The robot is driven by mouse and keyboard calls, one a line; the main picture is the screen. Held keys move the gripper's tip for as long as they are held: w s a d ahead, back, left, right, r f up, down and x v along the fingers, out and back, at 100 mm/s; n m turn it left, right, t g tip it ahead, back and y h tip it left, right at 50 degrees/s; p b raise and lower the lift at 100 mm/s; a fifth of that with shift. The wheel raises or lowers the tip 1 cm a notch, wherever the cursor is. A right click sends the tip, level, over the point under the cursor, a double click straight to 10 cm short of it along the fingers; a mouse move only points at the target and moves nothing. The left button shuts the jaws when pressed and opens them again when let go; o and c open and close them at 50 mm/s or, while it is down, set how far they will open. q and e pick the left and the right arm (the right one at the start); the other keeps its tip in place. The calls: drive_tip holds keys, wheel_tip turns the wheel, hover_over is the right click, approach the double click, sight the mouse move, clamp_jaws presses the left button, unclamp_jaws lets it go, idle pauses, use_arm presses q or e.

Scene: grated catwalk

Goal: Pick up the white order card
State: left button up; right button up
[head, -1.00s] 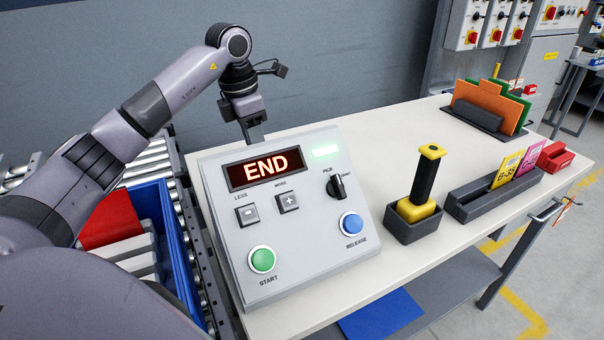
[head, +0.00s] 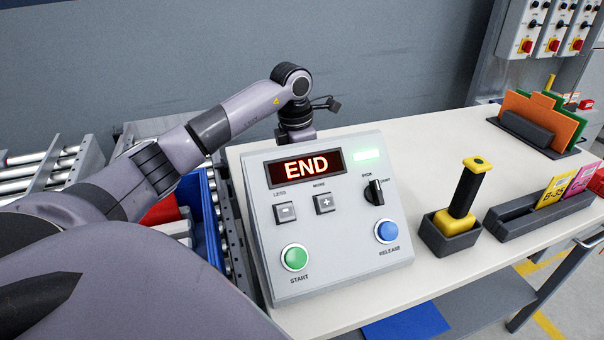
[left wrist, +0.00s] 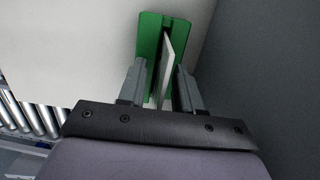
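The white order card (left wrist: 170,52) stands on edge, slightly tilted, in a green holder (left wrist: 149,36) in the left wrist view. My left gripper (left wrist: 160,85) is open, with one finger on each side of the card. A gap shows between the card and the fingers. In the head view my left arm reaches behind the control panel, which hides the fingers, the card and the holder. My right gripper is not in view.
The control panel (head: 335,225) reads END and stands on the pale table (head: 440,130). Right of it are a yellow-and-black tool in a dark holder (head: 450,238), a card rack (head: 512,222) and a folder stand (head: 520,130). A blue bin (head: 213,215) is left.

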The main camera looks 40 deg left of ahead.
use_arm(q)
drive_tip(key=shift+f, duration=0.25)
idle(0.3)
clamp_jaws()
